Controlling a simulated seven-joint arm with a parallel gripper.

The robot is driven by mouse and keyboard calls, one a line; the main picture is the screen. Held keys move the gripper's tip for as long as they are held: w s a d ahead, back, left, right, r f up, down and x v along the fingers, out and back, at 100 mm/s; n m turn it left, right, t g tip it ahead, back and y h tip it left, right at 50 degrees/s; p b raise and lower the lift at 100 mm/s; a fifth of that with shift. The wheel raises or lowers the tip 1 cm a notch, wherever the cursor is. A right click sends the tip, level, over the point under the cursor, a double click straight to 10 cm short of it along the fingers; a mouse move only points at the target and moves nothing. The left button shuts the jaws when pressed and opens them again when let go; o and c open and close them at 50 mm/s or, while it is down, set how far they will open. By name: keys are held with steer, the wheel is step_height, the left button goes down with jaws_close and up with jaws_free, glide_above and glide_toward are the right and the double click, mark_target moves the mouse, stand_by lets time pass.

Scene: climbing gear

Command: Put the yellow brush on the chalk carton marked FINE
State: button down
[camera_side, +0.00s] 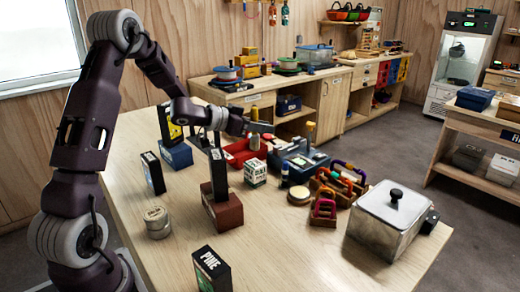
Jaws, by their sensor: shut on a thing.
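My gripper (262,128) is near the middle of the table, above and behind the white-and-green carton. It is shut on a small upright thing with a yellow top (255,113), which looks like the yellow brush; the fingers hide its middle. The white-and-green carton (255,173) stands upright on the table, its lettering too small to read surely. The held thing appears clear of its top. A black carton (212,270) at the front edge bears white letters that read like PINE or FINE.
Black upright cartons stand at left (153,173) and on a brown block (222,212). A red tray (240,152), a blue case (300,160), colourful carabiners (340,185) and a metal box (390,220) crowd the right.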

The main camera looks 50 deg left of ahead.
step_height(320, 180, down, 5)
steer(key=shift+r, duration=0.2)
steer(key=shift+f, duration=0.1)
steer(key=c, duration=1.3)
jaws_free()
steer(key=shift+f, duration=0.1)
